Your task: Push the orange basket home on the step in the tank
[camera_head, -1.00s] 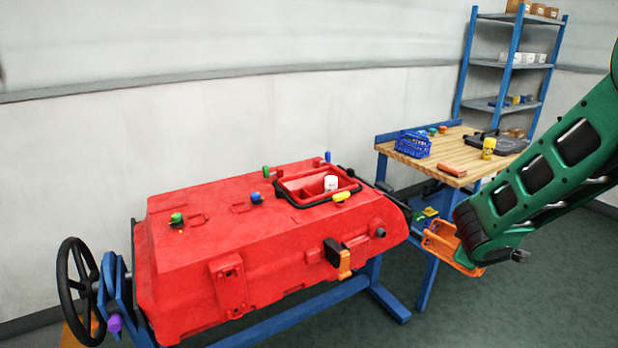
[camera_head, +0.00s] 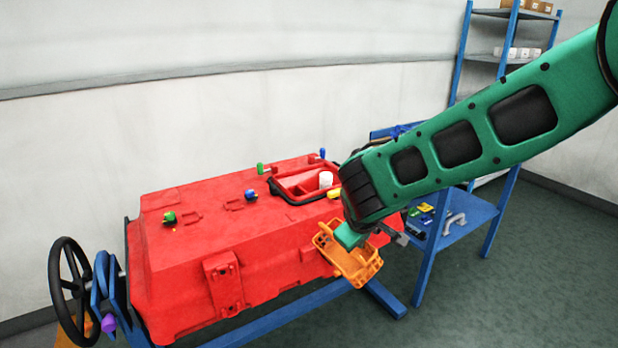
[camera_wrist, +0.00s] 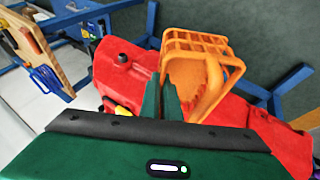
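The orange basket (camera_head: 362,275) hangs tilted from my gripper (camera_head: 350,236), in front of the red tank's right end in the head view. In the wrist view the basket (camera_wrist: 190,42) extends beyond my green fingers (camera_wrist: 163,98), which are close together at its near side. My gripper is shut on it; the exact grip spot is hard to see. The red tank (camera_head: 220,265) lies on a blue stand, with a black-rimmed opening (camera_head: 280,197) in its top. A white-capped item (camera_head: 326,179) shows in the opening. The step inside the tank cannot be made out.
A black handwheel (camera_head: 68,285) is at the tank's left end. Small green (camera_head: 169,217) and blue (camera_head: 250,194) knobs stand on its top. A blue shelf with tools (camera_head: 470,212) is behind my arm on the right. Open floor (camera_head: 500,300) lies in front at right.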

